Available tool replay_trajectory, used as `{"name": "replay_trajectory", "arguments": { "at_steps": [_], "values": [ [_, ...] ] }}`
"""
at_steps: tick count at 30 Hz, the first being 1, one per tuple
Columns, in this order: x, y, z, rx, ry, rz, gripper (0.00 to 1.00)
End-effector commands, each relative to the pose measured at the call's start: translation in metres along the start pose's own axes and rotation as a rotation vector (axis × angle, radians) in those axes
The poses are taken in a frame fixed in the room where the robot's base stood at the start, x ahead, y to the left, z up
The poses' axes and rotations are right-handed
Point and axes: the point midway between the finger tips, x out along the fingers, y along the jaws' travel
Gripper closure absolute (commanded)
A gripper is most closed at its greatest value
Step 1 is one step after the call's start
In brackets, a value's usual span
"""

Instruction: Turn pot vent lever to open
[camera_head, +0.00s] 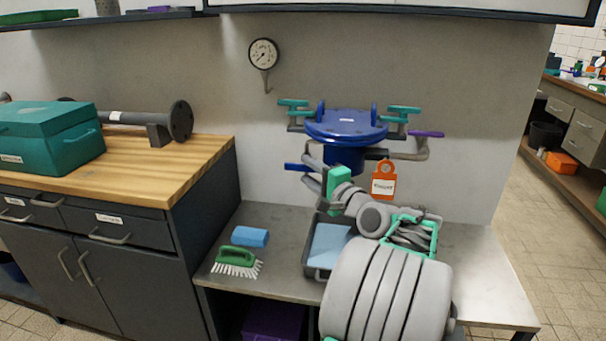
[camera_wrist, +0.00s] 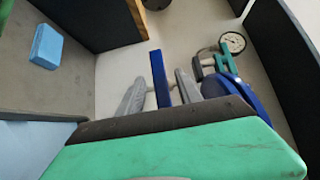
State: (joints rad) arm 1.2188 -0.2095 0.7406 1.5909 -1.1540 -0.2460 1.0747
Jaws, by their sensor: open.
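A blue pot (camera_head: 345,128) with a domed lid hangs against the back wall above the metal bench. A blue lever (camera_head: 293,167) sticks out to the left below its lid. A purple lever (camera_head: 426,134) sits on a bent pipe at the pot's right. I cannot tell from labels which is the vent lever. My gripper (camera_head: 311,172) is open at the blue lever. In the wrist view the blue lever (camera_wrist: 159,77) stands between the two grey fingers of my gripper (camera_wrist: 160,92), with a visible gap on each side. The pot's blue body also shows there (camera_wrist: 238,91).
Teal clamp handles (camera_head: 403,110) flank the lid. An orange tag (camera_head: 383,180) hangs below the right pipe. A dark tray (camera_head: 318,262), a blue sponge (camera_head: 250,236) and a green brush (camera_head: 236,260) lie on the bench. A gauge (camera_head: 263,53) is on the wall. Bench space at right is clear.

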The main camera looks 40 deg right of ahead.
Motion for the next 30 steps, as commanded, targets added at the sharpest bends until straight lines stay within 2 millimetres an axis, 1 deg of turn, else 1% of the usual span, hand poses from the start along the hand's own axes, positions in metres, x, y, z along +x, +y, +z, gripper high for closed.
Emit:
{"name": "replay_trajectory", "arguments": {
  "at_steps": [1, 3, 6, 14, 27, 29, 30],
  "values": [
    [0.010, 0.001, 0.002, -0.002, -0.004, -0.001, 0.58],
    [0.020, 0.001, 0.001, -0.002, -0.003, 0.000, 0.58],
    [0.028, 0.001, 0.001, -0.003, -0.001, 0.001, 0.58],
    [0.030, 0.000, 0.000, -0.003, 0.001, 0.001, 0.59],
    [0.029, 0.000, 0.001, -0.003, 0.000, 0.002, 0.95],
    [0.029, 0.000, 0.001, -0.003, 0.000, 0.002, 1.00],
    [0.029, 0.000, 0.001, -0.003, 0.000, 0.002, 1.00]
  ]
}}
